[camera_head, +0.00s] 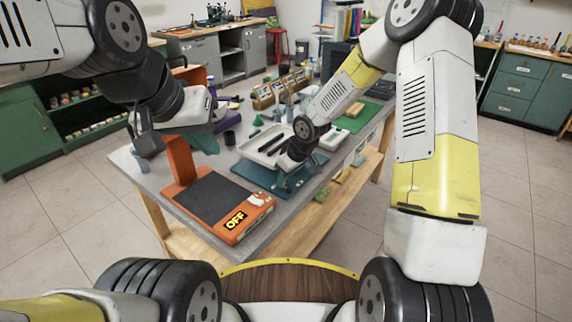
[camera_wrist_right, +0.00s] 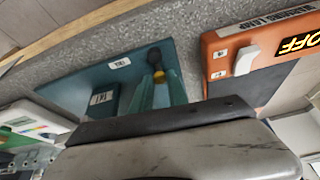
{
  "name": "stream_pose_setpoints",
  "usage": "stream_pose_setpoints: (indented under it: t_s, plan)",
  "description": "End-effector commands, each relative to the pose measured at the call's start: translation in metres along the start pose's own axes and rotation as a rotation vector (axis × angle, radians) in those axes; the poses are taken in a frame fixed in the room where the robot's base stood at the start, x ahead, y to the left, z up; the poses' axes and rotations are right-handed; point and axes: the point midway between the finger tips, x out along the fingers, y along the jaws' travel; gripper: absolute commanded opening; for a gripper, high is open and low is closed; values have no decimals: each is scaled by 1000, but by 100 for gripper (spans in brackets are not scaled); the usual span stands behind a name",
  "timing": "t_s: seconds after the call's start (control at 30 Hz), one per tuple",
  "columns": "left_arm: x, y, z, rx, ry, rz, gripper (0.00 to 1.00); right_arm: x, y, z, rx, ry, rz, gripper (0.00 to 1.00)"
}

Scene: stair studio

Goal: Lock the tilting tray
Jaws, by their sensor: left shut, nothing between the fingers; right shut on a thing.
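A shallow pale tray (camera_head: 248,150) holding dark bars lies on the bench in the head view. In front of it is a flat teal plate (camera_head: 250,172), which also shows in the right wrist view with small white labels (camera_wrist_right: 120,63). I cannot tell whether any tray is tilted. My right gripper (camera_head: 288,184) is low over the teal plate. In the wrist view its fingers (camera_wrist_right: 158,85) are shut on a dark knob with a yellow band (camera_wrist_right: 156,58). The knob's lower part is hidden. My left gripper (camera_head: 148,145) is shut and empty, left of the orange burning lamp box.
The orange box (camera_head: 222,235) with an OFF display and white switch stands at the bench's front left; it also shows in the wrist view (camera_wrist_right: 225,50). A dark cup (camera_head: 229,138), a bottle rack (camera_head: 283,88) and a green mat (camera_head: 352,117) are on the bench.

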Motion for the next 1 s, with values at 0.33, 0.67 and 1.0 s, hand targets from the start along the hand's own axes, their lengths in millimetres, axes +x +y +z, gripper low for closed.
stream_pose_setpoints:
  t_s: [0.33, 0.67, 1.0]
  plan:
    - [0, 0, 0, 0, 0, 0, 0, 0, -2, 1, -98, -2, -41, 0]
    - [0, 0, 0, 0, 0, 0, 0, 0, -2, 1, -107, -2, -44, 0]
    - [0, 0, 0, 0, 0, 0, 0, 0, -2, 1, -106, -1, -44, 41]
